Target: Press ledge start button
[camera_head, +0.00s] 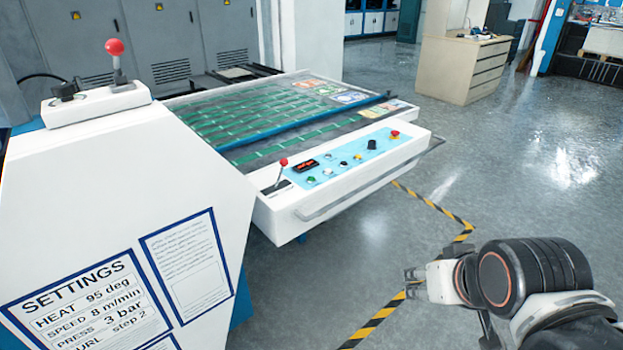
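The ledge (345,190) is a white box front on the machine, with a light-blue control panel (333,163) on top. A green button (311,180) sits near the panel's left end. Several small buttons run right from it, including a white one (327,172). A black knob (372,145) and a red mushroom button (395,135) are at the right end. No label is readable, so I cannot confirm which button is start. My gripper (410,282) is at lower right, in front of the ledge and apart from it. Its two small dark fingertips look spread and empty.
A red-knobbed lever (281,170) and a dark display (305,166) stand beside the green button. A metal rail (370,185) runs along the ledge front. A white housing (120,200) with a settings sheet fills the left. Open floor (530,190) lies right, with striped tape (440,212).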

